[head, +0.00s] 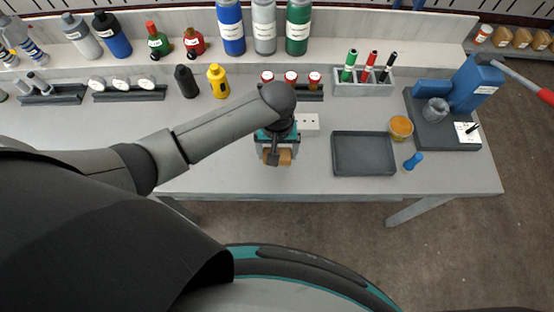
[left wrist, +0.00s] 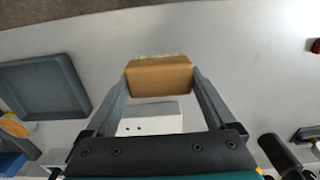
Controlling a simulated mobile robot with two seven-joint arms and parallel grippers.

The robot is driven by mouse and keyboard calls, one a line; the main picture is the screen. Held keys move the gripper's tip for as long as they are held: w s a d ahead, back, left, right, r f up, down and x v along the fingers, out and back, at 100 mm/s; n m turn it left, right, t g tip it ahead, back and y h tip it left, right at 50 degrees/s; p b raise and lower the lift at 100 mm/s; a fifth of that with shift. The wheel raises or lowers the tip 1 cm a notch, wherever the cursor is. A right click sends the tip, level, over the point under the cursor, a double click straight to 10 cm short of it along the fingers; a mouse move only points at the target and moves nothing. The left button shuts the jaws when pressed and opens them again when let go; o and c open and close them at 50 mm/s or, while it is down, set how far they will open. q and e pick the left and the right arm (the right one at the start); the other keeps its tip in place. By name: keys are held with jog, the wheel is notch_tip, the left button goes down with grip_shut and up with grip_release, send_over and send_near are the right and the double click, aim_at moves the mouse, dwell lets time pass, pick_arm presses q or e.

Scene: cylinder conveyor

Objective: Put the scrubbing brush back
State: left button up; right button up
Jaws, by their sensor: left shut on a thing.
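My left gripper (head: 277,153) is over the front middle of the grey workbench (head: 225,178). It is shut on the scrubbing brush (head: 285,157), a brown wooden block. In the left wrist view the brush (left wrist: 160,78) sits crosswise between the two fingertips, with a strip of pale bristles along its far edge. Whether it touches the bench I cannot tell. A white block with two small dark holes (head: 309,124) stands just behind and right of the gripper; it also shows in the left wrist view (left wrist: 150,121), below the brush. My right gripper is out of view.
An empty dark tray (head: 363,171) lies right of the gripper. Beyond it are an orange-filled jar (head: 401,127), a blue stopper-like piece (head: 413,161) and a blue press (head: 474,84). Marker pens stand in a grey rack (head: 363,88). Bottles line the back shelf.

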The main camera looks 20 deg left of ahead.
pick_arm(q)
jog(key=shift+f+b, duration=0.7)
jog(key=shift+f, duration=1.55)
jog(key=shift+f, duration=0.15)
jog(key=o, duration=0.9)
notch_tip(320, 180, up, 12)
jog(key=p, duration=0.3)
jog(key=shift+p, duration=0.35)
